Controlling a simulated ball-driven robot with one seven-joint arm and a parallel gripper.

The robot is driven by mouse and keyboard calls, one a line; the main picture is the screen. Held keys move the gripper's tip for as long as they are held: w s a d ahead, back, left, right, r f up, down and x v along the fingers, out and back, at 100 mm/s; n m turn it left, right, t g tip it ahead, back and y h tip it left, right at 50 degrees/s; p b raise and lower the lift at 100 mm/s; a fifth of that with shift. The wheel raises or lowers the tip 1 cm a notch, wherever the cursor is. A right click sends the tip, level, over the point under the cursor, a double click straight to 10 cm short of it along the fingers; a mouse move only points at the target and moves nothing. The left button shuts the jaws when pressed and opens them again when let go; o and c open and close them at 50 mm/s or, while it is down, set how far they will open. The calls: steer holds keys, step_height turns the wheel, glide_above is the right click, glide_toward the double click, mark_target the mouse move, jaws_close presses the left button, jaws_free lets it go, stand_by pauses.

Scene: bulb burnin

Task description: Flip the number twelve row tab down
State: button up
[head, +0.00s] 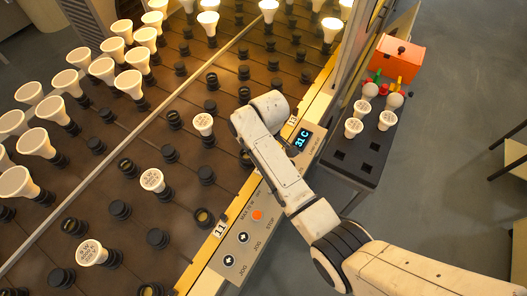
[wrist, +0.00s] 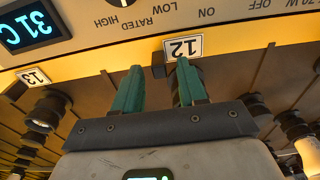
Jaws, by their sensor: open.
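The number twelve row tab (wrist: 183,48) is a white plate with a dark frame on the yellow rail. It appears upside down in the wrist view. My gripper (wrist: 158,66) is open and empty, with two teal fingers pointing up toward the rail. The right fingertip is just below the tab and seems to overlap its lower edge; I cannot tell whether it touches. A small dark block beside the tab's left edge lies between the fingertips. In the head view my arm covers the number twelve tab, and my fingers are hidden.
The number eleven tab (head: 219,229) and number thirteen tab (wrist: 33,77) flank it. A control panel with a 31 C display (head: 302,139) borders the rail. Sockets and bulbs fill the brown rack (head: 135,185). A dark bulb tray (head: 372,158) and orange box (head: 398,60) stand right.

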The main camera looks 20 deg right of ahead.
step_height(320, 180, up, 11)
steer(key=shift+s+d+f, duration=0.15)
steer(key=shift+s+d, duration=0.1)
steer(key=shift+s, duration=0.1)
stand_by(0.5)
